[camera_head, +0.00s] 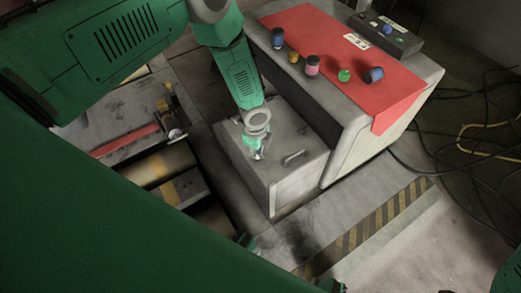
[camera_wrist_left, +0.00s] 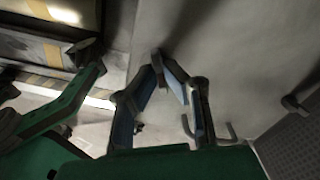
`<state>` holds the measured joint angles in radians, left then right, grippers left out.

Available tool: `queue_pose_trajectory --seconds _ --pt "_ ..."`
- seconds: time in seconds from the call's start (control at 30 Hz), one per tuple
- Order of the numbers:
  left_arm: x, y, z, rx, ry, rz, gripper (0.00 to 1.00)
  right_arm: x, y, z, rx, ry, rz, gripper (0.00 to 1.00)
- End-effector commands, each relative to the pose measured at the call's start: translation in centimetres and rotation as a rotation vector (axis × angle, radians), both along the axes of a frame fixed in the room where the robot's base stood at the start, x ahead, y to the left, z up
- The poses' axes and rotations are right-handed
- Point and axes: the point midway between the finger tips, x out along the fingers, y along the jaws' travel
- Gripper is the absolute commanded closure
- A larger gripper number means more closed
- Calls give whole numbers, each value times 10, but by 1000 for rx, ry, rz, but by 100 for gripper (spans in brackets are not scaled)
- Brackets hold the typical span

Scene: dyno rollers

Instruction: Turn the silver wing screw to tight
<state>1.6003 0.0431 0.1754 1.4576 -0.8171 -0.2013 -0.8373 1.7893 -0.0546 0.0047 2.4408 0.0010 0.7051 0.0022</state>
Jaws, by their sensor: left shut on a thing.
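My left gripper (camera_head: 256,148) reaches down over the top of the low grey box (camera_head: 286,178). In the left wrist view its fingers (camera_wrist_left: 165,62) lean together and meet at the tips. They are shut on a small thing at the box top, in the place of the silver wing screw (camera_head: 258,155). Only a small pale bit of the screw shows below the fingers in the head view. The fingers hide most of it, and its angle cannot be told. Green and dark parts at the bottom of the head view may be my right gripper, but its fingers cannot be made out.
A handle (camera_head: 293,158) stands on the box top, right of my left gripper. Behind is a larger grey block with a red mat (camera_head: 325,45) bearing several small coloured knobs. A dark control box (camera_head: 388,35) stands beyond. Cables (camera_head: 480,130) lie on the floor at right.

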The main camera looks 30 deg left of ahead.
Motion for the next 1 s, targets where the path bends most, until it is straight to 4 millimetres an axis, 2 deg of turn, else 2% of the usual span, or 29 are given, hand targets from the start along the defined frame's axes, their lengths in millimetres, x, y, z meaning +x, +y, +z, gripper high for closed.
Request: queue_pose_trajectory --seconds 0.5,1.0 --pt "-1 1 -1 2 5 -396 100 0 0 -2 0 0 0 83" --pt "-2 0 -1 1 5 -512 100 0 0 -2 0 0 0 83"
